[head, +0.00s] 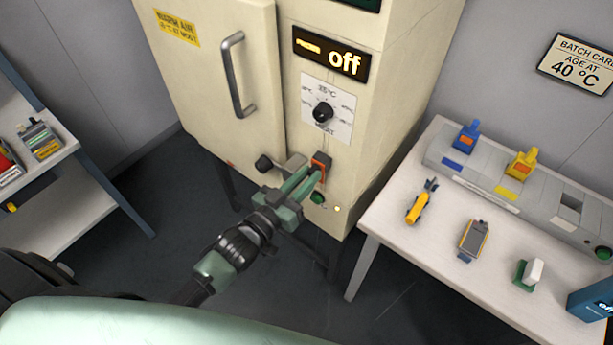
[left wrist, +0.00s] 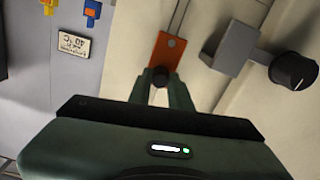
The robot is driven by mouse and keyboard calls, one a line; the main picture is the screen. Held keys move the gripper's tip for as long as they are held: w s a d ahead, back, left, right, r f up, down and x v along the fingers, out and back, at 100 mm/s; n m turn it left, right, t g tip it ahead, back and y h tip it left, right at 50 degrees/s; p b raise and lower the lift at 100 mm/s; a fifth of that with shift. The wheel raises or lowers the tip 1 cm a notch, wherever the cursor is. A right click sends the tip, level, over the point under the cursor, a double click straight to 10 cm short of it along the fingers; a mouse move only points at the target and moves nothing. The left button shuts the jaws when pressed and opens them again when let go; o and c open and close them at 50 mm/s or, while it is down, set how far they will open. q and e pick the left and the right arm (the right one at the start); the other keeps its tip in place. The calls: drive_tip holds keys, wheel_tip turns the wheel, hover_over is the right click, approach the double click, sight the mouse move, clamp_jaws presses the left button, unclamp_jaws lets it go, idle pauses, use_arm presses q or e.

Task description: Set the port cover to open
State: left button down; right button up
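The port cover looks to be the small orange plate (head: 321,165) low on the front of the cream oven cabinet (head: 400,60). My left gripper (head: 316,174) reaches to the plate. My right gripper is not in view.
A grey door latch with a black knob (left wrist: 293,70) sits close beside my left gripper. A green button (head: 318,198) is just below. The cabinet display (head: 331,54) reads "off". A white table (head: 385,235) with cells and a grey rack stands at right; a shelf (head: 60,205) at left.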

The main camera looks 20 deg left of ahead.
use_arm(q)
drive_tip(key=s+d+f+m+b, duration=0.1)
drive_tip(key=d+f+m+b, duration=0.2)
drive_tip(key=m, duration=1.5)
drive_tip(key=shift+s+d+f+b, duration=0.3)
drive_tip(key=shift+d+f, duration=0.3)
drive_tip(key=shift+f, duration=0.15)
drive_tip(key=c, duration=1.3)
unclamp_jaws()
